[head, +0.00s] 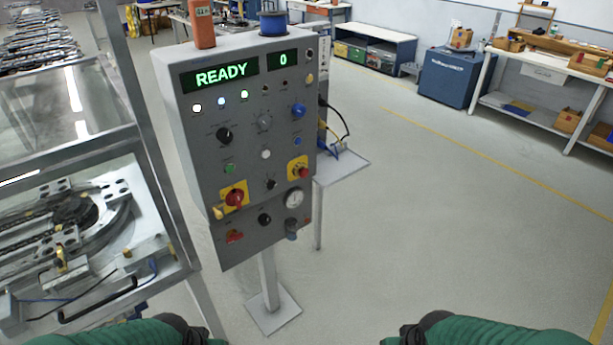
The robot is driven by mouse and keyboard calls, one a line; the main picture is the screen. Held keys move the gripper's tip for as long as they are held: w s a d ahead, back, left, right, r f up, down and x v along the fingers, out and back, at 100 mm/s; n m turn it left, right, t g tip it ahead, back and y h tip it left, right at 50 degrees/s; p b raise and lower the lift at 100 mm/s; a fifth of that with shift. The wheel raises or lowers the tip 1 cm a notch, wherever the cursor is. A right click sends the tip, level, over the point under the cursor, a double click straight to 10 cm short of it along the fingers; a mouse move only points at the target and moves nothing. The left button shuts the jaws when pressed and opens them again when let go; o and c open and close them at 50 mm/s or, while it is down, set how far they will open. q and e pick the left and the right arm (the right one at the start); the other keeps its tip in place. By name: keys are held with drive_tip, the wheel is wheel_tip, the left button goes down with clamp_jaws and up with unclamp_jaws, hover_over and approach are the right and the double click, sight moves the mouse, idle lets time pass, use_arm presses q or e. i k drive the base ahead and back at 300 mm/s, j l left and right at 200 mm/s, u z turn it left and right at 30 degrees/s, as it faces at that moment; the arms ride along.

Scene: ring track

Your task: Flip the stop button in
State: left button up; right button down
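A grey control panel (250,225) stands on a post in the middle of the head view, tilted a little in the picture. Its display (220,74) reads READY and a smaller one (283,58) reads 0. A red button on a yellow plate (302,172), which looks like the stop button, sits at the lower right of the panel. A larger red knob on a yellow plate (234,198) sits at the lower left. Whether the button is in or out is too small to tell. My green arms show at the bottom edge, apart from the panel; neither gripper is in view.
A framed machine with a curved track (75,210) stands close on the panel's left. A small shelf (343,168) with cables is behind its right side. A blue cabinet (449,77) and workbenches are at the back. The floor to the right is clear.

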sight(304, 172)
drive_tip(key=i+l+u, duration=0.3)
drive_tip(key=i, duration=0.15)
drive_tip(key=i+l+u, duration=0.3)
drive_tip(key=i, duration=0.15)
